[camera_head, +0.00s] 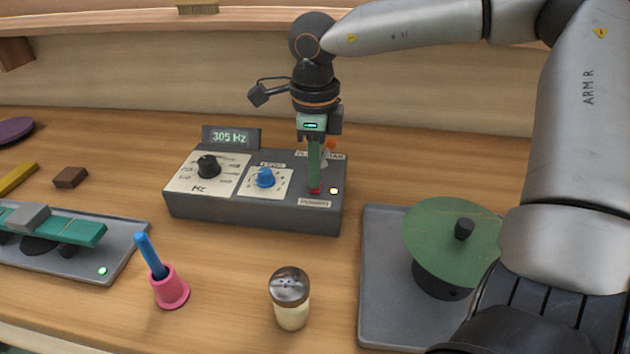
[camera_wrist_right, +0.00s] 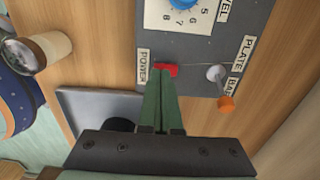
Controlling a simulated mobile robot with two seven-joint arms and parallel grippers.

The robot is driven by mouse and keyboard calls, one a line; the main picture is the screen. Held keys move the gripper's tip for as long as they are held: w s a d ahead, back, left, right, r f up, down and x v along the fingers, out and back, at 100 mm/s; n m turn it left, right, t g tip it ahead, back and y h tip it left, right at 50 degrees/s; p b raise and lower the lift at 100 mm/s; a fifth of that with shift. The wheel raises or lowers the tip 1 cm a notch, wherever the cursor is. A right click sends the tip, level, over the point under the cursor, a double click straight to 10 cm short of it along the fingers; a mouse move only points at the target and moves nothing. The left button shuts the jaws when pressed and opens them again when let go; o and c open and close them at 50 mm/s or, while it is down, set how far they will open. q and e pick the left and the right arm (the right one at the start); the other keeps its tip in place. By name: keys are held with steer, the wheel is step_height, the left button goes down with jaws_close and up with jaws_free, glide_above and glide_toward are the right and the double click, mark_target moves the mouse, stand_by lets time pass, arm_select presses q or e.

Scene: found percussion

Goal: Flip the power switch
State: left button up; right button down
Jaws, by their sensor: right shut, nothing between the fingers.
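The grey control box (camera_head: 255,210) stands on the wooden bench, with a display reading 305 Hz, a black knob (camera_head: 208,166) and a blue knob (camera_head: 265,178). The red power switch (camera_head: 315,191) is at the box's right end, by a POWER label and a small lit lamp (camera_head: 334,190). My right gripper (camera_head: 314,184) points down at the switch, its green fingers shut and empty. In the right wrist view, the fingertips (camera_wrist_right: 163,82) are right at the red switch (camera_wrist_right: 168,69) and partly cover it; contact cannot be told. My left gripper is out of view.
An orange-tipped lever (camera_wrist_right: 224,101) by the PLATE/BAR label stands close to the switch. A salt shaker (camera_head: 290,300), a pink holder (camera_head: 170,290) with a blue stick and a tray (camera_head: 380,290) with a green disc stand in front. A teal bar device (camera_head: 75,230) is left.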

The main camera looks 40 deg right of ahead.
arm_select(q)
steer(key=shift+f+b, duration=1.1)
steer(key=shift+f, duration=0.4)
arm_select(e)
steer(key=shift+f, duration=1.5)
arm_select(q)
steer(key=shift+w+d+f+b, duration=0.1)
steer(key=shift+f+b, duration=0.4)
steer(key=shift+b, duration=0.05)
arm_select(e)
steer(key=shift+f, duration=0.35)
steer(key=shift+r+p, duration=1.95)
steer(key=shift+r, duration=0.5)
steer(key=shift+s+a+r+p, duration=0.15)
steer(key=shift+r+p, duration=0.35)
steer(key=shift+r, duration=0.45)
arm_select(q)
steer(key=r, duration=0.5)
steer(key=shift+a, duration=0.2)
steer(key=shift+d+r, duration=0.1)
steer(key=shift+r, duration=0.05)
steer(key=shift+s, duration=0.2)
